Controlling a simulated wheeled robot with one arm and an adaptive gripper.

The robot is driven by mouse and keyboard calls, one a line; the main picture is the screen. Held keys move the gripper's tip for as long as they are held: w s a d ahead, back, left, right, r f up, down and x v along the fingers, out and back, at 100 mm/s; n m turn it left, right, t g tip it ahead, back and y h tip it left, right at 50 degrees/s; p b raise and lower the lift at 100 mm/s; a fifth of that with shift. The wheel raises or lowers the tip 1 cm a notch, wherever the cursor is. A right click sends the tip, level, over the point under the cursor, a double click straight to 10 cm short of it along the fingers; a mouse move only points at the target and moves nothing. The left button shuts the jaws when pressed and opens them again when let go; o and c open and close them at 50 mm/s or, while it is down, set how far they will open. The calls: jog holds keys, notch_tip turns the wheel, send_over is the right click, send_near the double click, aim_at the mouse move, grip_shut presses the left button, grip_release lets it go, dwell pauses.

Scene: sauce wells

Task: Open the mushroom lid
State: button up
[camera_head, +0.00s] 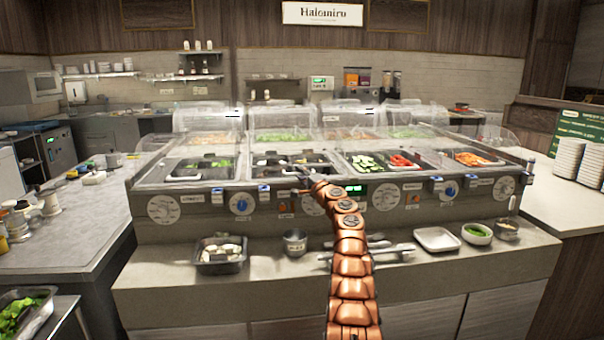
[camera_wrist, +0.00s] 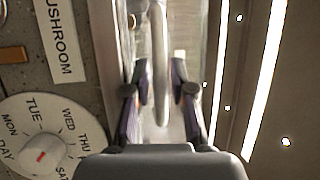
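The mushroom lid seems to be a clear cover with a pale bar handle (camera_wrist: 160,55), seen close up in the wrist view. A white label (camera_wrist: 60,40) reading "USHROOM", cut off at the picture's edge, is on the panel to the left. My gripper (camera_wrist: 160,78) is open, with its two dark fingers on either side of the handle and small gaps showing. In the head view my gripper (camera_head: 306,178) is at the front edge of the counter's second well (camera_head: 290,160). The lid's outline is hard to make out there.
A day dial (camera_wrist: 40,150) is on the panel beside the label. Below the wells, a shelf holds a black tray (camera_head: 221,255), a metal cup (camera_head: 294,242), a white tray (camera_head: 437,239) and bowls (camera_head: 477,234). Raised clear domes (camera_head: 280,118) stand along the back.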

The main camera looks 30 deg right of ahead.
grip_shut()
jog(key=shift+a+r, duration=0.1)
dwell(0.6)
